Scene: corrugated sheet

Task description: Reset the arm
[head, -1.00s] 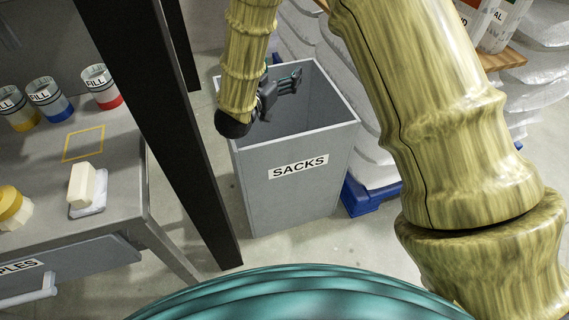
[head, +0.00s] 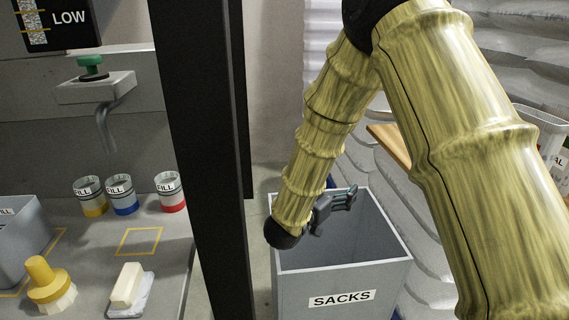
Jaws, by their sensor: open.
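My gripper (head: 345,199) is dark with teal-grey fingers and hangs at the end of my yellow bamboo-like arm. It is over the back left part of a grey open bin (head: 342,275) labelled SACKS. The fingers point right and are apart, and I see nothing between them. Whether the fingertips are below the bin's rim is hard to tell. The part of the bin's inside that I can see is bare; its floor is hidden.
A black post (head: 203,160) stands just left of the bin. Beyond it a grey bench holds three cups (head: 122,194), a yellow-handled brush (head: 47,285), a cream block (head: 127,285) and a grey box (head: 22,247). White stacked sacks (head: 440,235) and a wooden shelf (head: 390,142) are at right.

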